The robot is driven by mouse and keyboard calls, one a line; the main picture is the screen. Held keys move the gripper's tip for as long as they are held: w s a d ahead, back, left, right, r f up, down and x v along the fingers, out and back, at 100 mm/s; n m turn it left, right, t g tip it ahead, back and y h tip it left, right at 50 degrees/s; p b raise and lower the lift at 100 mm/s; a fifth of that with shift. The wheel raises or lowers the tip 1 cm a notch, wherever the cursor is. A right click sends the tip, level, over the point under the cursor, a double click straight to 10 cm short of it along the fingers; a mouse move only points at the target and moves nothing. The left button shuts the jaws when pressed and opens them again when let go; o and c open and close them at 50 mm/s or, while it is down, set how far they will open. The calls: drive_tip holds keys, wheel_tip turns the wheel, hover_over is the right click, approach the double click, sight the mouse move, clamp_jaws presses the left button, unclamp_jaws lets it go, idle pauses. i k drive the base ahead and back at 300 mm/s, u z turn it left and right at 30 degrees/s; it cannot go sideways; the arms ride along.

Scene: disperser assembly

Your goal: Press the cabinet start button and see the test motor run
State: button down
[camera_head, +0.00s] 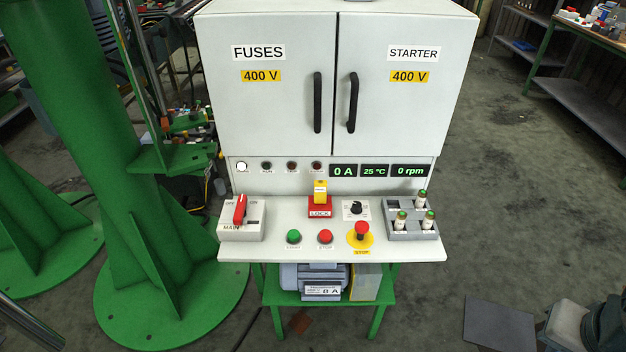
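The cabinet (336,90) stands in the middle with both doors, FUSES and STARTER, shut. The green start button (293,236) is on the left of its sloping panel, beside the red stop button (325,236). The displays (376,170) read 0 A, 25 °C and 0 rpm. Of the lamps, the leftmost (242,167) is lit white and the others look dark. The grey test motor (312,277) sits on the green shelf below, partly hidden by the panel; its plate reads 8 A. My gripper is not in view.
A red MAIN switch (240,208), a yellow-and-red LOCK piece (320,200), a black knob (355,208), a red emergency stop (361,230) and a grey holder with three fuses (411,230) share the panel. A green column (90,130) stands close left.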

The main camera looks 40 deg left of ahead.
sight(293, 236)
drive_tip(key=u, duration=0.75)
drive_tip(key=i, duration=0.95)
drive_tip(key=u, duration=0.6)
